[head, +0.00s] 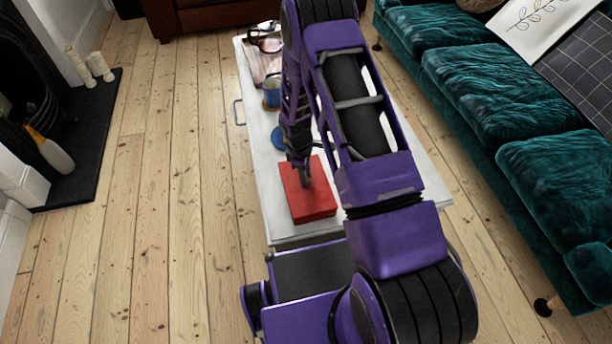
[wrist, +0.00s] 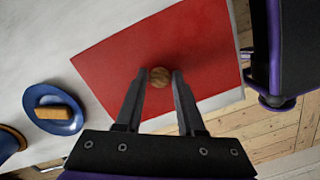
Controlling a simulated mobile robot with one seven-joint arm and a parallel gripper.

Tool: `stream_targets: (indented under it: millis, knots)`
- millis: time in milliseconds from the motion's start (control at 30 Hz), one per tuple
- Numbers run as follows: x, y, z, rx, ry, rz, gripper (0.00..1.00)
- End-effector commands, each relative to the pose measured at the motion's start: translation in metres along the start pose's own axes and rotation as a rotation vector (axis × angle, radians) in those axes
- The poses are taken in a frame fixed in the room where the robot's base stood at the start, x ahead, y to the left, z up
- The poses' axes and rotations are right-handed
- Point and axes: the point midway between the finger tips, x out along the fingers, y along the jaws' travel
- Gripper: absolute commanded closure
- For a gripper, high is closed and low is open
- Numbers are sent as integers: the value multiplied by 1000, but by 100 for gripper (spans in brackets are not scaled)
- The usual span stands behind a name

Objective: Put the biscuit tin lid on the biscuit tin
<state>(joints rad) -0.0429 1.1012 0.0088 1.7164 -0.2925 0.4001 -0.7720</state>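The biscuit tin lid is a flat red square (wrist: 110,80) with a round wooden knob (wrist: 159,76) in its middle. My gripper (wrist: 160,75) has its two dark fingertips on either side of the knob, close against it. In the head view, a red box shape (head: 308,203) sits near the close end of the white table, with my gripper (head: 304,182) coming down on its top. Lid and tin cannot be told apart there; the tin's inside is hidden, and whether the lid rests fully on it is unclear.
The long white table (head: 262,190) also bears a blue saucer (wrist: 55,108) with a tan block (wrist: 54,113), a blue mug (head: 271,98) and cluttered items at its far end. A green sofa (head: 490,90) stands right; floorboards (head: 170,200) are clear left.

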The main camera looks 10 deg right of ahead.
Motion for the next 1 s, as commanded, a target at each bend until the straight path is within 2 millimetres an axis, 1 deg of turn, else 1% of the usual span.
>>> stream_targets:
  millis: [33, 100, 367, 467, 567, 667, 800, 1000]
  knots:
    - [0, 0, 0, 0, 0, 0, 51]
    - [-1, 0, 0, 0, 0, 0, 39]
    - [-1, 0, 0, 0, 0, 0, 39]
    - [-5, 0, 0, 0, 0, 0, 39]
    - [-18, 1, 0, 1, 2, 3, 39]
    - [-38, 1, 0, 0, 3, 3, 39]
    - [-70, 2, 0, 1, 3, 4, 39]
    - [-105, 1, 0, 1, 2, 2, 39]
